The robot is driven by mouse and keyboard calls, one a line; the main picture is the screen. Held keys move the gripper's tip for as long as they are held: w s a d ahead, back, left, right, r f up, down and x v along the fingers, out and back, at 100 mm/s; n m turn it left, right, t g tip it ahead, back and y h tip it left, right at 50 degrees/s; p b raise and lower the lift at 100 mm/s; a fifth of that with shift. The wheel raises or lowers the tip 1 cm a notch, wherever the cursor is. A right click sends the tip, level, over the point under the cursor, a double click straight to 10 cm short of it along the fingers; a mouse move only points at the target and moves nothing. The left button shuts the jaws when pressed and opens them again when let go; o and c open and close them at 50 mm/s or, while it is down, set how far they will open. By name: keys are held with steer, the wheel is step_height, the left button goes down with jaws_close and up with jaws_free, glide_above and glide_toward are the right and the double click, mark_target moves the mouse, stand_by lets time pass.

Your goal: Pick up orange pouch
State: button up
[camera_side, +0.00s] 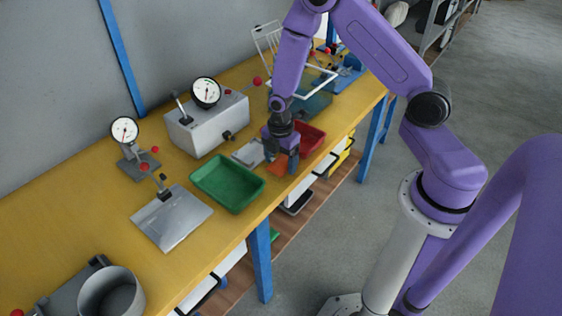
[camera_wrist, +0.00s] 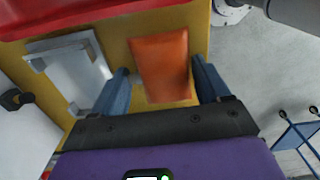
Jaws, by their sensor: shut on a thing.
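The orange pouch (camera_side: 278,167) is at the front part of the yellow bench, between the green tray and the red tray. In the wrist view the orange pouch (camera_wrist: 160,62) lies between my two blue fingers, its far end reaching past the fingertips. My gripper (camera_side: 282,162) points down and is shut on the pouch; it also shows in the wrist view (camera_wrist: 162,72). The fingers hide part of the pouch in the side view. I cannot tell whether the pouch touches the bench.
A green tray (camera_side: 206,178) stands left of my gripper and a red tray (camera_side: 316,138) close to its right. A grey metal plate (camera_wrist: 72,72) lies beside the pouch. Gauge devices (camera_side: 205,125) stand toward the wall. The bench's front edge is close by.

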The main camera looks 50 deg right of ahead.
steer(key=shift+r, duration=0.45)
steer(key=s+r, duration=1.1)
steer(key=s, duration=0.3)
steer(key=shift+a+r, duration=0.15)
steer(key=shift+r, duration=0.15)
